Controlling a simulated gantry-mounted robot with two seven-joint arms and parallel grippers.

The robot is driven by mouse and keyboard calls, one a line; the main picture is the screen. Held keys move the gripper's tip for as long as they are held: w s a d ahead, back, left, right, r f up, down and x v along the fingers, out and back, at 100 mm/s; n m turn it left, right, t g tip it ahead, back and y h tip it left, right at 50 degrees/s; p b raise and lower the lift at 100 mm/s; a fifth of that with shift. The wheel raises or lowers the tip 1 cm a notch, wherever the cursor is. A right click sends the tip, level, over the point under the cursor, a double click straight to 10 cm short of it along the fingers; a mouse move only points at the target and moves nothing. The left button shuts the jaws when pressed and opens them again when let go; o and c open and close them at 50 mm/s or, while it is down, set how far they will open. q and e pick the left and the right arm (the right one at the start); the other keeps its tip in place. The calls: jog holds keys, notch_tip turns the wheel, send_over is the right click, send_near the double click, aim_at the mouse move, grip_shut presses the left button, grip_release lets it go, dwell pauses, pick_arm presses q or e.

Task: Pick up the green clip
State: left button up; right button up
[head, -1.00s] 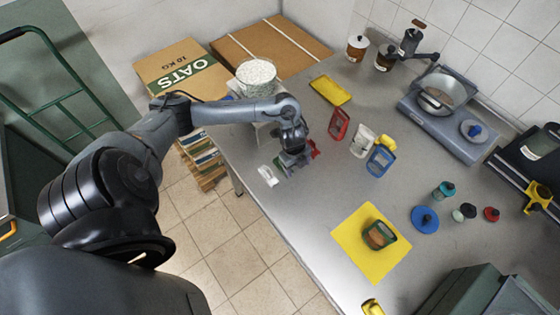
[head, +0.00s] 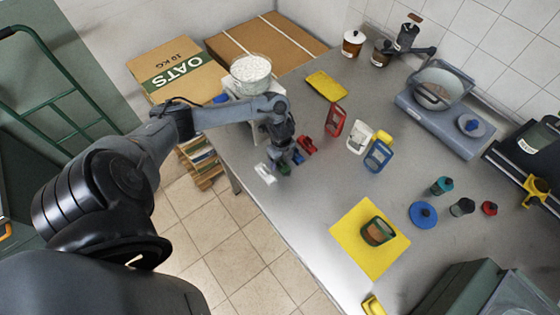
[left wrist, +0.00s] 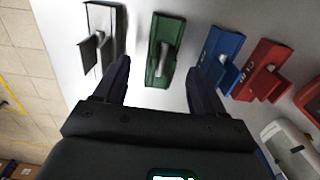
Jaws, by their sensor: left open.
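The green clip (left wrist: 165,50) lies on the steel counter in the left wrist view, just beyond and between the fingertips of my left gripper (left wrist: 160,72). My left gripper is open and holds nothing. In the head view the left gripper (head: 284,160) is low over the counter's near left edge and partly covers the green clip (head: 285,169). A white clip (left wrist: 101,42) lies to the left of the green one. A blue clip (left wrist: 218,58) and a red clip (left wrist: 262,70) lie to its right. My right gripper is out of view.
A glass bowl (head: 250,75) stands behind the arm. A yellow mat (head: 352,232) lies nearer. The counter between the mat and clips is clear.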

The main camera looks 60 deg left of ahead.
pick_arm(q)
jog(key=shift+f, duration=1.25)
jog(key=c, duration=1.1)
